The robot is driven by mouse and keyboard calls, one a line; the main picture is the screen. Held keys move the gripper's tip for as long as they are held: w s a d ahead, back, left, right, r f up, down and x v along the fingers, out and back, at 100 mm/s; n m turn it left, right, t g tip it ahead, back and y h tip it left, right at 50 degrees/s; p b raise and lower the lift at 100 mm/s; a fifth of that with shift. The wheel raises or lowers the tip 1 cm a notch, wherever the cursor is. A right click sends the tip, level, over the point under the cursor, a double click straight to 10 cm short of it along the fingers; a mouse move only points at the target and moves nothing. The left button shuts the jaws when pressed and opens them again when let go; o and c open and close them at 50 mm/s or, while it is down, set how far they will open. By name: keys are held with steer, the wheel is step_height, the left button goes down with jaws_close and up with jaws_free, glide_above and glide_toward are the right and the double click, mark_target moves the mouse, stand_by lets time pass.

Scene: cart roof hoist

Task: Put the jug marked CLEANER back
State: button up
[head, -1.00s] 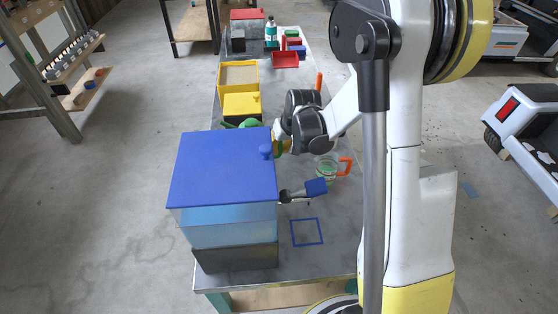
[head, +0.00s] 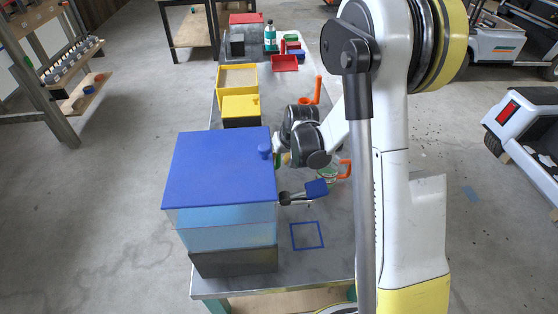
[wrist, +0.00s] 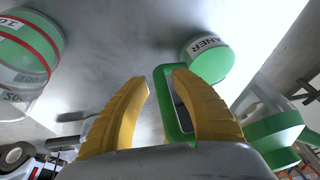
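The jug marked CLEANER shows in the wrist view by its green lid (wrist: 210,62), whose label reads "ANER" in the visible part. A green handle loop (wrist: 163,105) is between the yellow fingers of my gripper (wrist: 160,80). The fingers are apart, with a gap between the left finger and the handle. The right finger overlaps the loop. In the head view my gripper (head: 284,159) is mostly hidden behind the blue lid's knob and my arm, close to the blue-lidded box (head: 220,165). The jug cannot be made out clearly there.
A blue square outline (head: 306,235) is on the bench. A blue-tipped tool (head: 316,188) sticks out beside the box. An orange-handled jug (head: 345,170) is partly behind my arm. In the wrist view another green-topped jug (wrist: 30,45) is at left. A yellow box (head: 241,108) stands farther back.

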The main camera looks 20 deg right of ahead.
steer(key=shift+r, duration=0.25)
steer(key=p+v, duration=0.4)
steer(key=v, duration=0.8)
steer(key=shift+p, duration=0.35)
